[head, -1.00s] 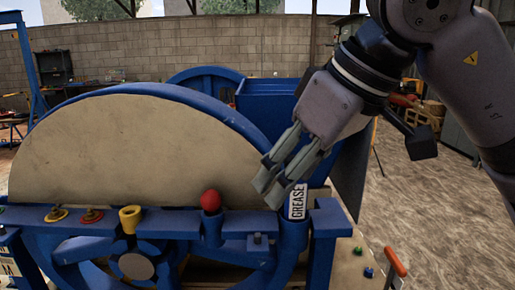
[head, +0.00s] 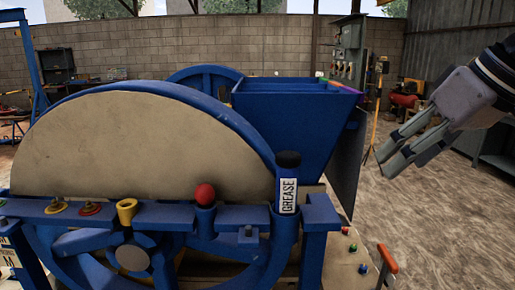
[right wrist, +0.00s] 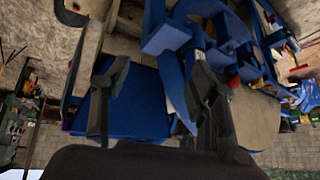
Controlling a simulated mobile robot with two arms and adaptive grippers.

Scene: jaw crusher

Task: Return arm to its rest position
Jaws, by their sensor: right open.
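My right gripper (head: 388,158) is at the right of the head view, open and empty, up in the air over bare ground. It is apart from the blue jaw crusher (head: 296,118). In the right wrist view its two fingers (right wrist: 155,105) are spread, with the crusher behind them. The grease tube (head: 288,195), with a black cap and a white label, stands upright in a blue holder at the crusher's front rail. Nothing touches it. My left gripper is not in view.
The front rail (head: 165,215) carries a red knob (head: 205,194) and a yellow cup (head: 127,211). A red-handled lever (head: 388,258) stands at the lower right. A grey electrical cabinet (head: 348,50) is at the back. The brown ground (head: 440,230) on the right is clear.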

